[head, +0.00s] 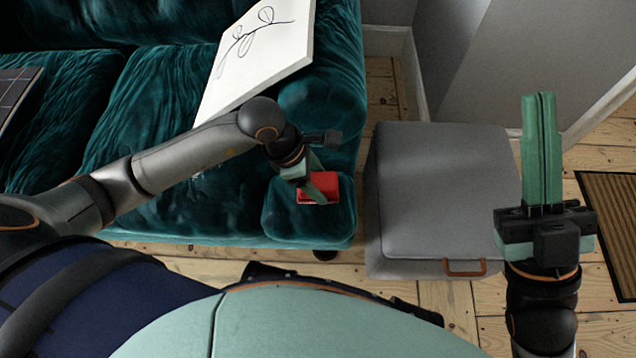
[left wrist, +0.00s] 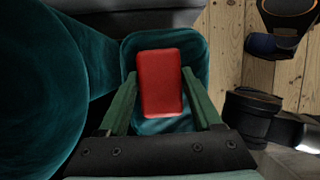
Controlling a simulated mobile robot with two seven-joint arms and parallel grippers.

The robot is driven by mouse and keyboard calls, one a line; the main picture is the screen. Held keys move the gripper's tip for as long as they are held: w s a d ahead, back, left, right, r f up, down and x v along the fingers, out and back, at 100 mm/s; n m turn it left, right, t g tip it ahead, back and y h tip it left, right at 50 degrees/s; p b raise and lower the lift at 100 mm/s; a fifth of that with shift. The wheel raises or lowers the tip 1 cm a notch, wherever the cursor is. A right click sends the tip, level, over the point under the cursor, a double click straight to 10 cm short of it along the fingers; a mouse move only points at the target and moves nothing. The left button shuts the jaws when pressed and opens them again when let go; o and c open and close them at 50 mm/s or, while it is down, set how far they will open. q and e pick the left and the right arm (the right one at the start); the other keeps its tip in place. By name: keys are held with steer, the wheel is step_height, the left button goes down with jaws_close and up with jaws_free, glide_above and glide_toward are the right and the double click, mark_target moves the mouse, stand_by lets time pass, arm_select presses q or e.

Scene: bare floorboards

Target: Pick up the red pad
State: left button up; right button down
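The red pad (head: 325,187) lies at the front of the teal sofa's arm, near the sofa's right end. In the left wrist view the red pad (left wrist: 161,84) lies flat on teal velvet, between my left gripper's two green fingers. My left gripper (head: 317,187) is open over the pad; in the left wrist view (left wrist: 160,88) a narrow gap shows between each finger and the pad's sides. My right gripper (head: 540,97) is over the right side, pointing away, its green fingers together with nothing between them.
The teal sofa (head: 150,100) fills the left, with a white plant picture (head: 258,50) leaning on it. A grey box seat (head: 440,180) stands right of the sofa. A brown mat (head: 612,215) lies far right. Bare floorboards (head: 200,262) show in front.

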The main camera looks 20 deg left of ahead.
mark_target(324, 180)
arm_select(q)
steer(key=c, duration=0.9)
steer(key=shift+r, duration=0.15)
steer(key=shift+c, duration=0.2)
arm_select(e)
steer(key=shift+r, duration=0.1)
